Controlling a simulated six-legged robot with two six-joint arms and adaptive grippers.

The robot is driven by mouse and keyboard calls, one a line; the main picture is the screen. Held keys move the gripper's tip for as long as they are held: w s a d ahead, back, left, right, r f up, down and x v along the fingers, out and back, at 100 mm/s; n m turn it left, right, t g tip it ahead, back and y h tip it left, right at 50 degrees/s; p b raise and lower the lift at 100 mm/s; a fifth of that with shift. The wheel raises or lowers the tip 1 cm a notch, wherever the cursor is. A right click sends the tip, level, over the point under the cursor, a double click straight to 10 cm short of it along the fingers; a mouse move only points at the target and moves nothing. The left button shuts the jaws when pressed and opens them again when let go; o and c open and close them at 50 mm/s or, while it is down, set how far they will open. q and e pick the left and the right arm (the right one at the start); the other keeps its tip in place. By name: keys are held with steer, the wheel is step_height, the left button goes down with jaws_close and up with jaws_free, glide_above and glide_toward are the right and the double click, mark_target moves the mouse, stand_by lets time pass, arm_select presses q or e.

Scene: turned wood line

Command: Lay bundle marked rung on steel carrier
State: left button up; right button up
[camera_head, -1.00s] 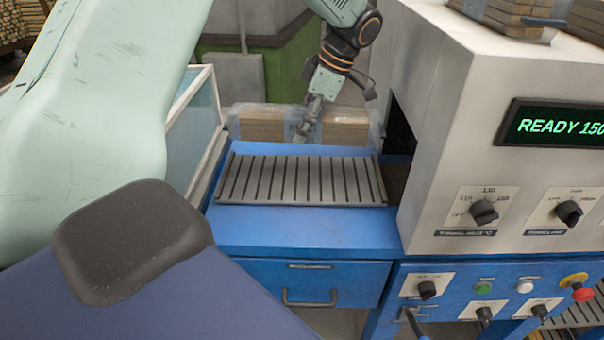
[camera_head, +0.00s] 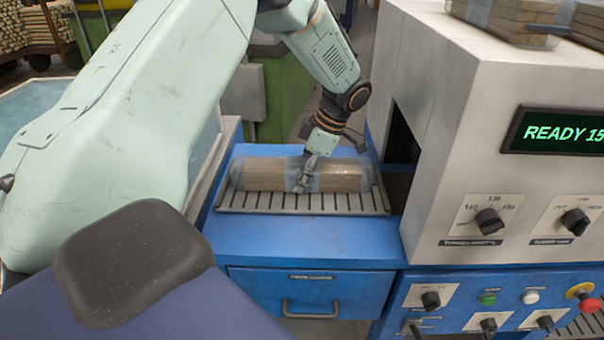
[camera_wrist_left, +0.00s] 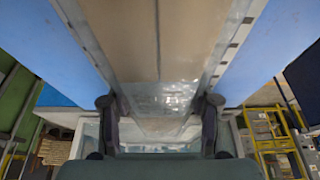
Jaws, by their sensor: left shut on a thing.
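A bundle of pale wood in clear film (camera_head: 264,175) lies lengthwise across the grey slatted steel carrier (camera_head: 292,203), over its far part. I cannot tell whether it rests on the slats or hangs just above them. No mark on it can be read. My left gripper (camera_head: 303,182) reaches down from above and is shut on the bundle near its middle. In the left wrist view the wrapped bundle (camera_wrist_left: 158,45) runs between the two fingers (camera_wrist_left: 160,120). My right gripper is not in view.
The carrier sits on a blue bench (camera_head: 300,238) with a drawer. A white machine (camera_head: 470,75) with a dark opening stands close on the right, more wrapped bundles (camera_head: 515,18) on top. A glass-sided case (camera_head: 205,160) borders the left. The bench front is clear.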

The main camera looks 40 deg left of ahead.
arm_select(q)
steer(key=shift+w+d, duration=0.1)
steer(key=shift+d, duration=0.1)
steer(key=o, duration=1.2)
steer(key=shift+c, duration=0.2)
steer(key=o, duration=0.4)
steer(key=shift+a, duration=0.1)
steer(key=p+v, duration=0.1)
steer(key=v, duration=1)
steer(key=shift+r, duration=0.4)
steer(key=shift+w+d+r, duration=0.1)
steer(key=shift+d+r, duration=0.05)
steer(key=shift+d, duration=0.05)
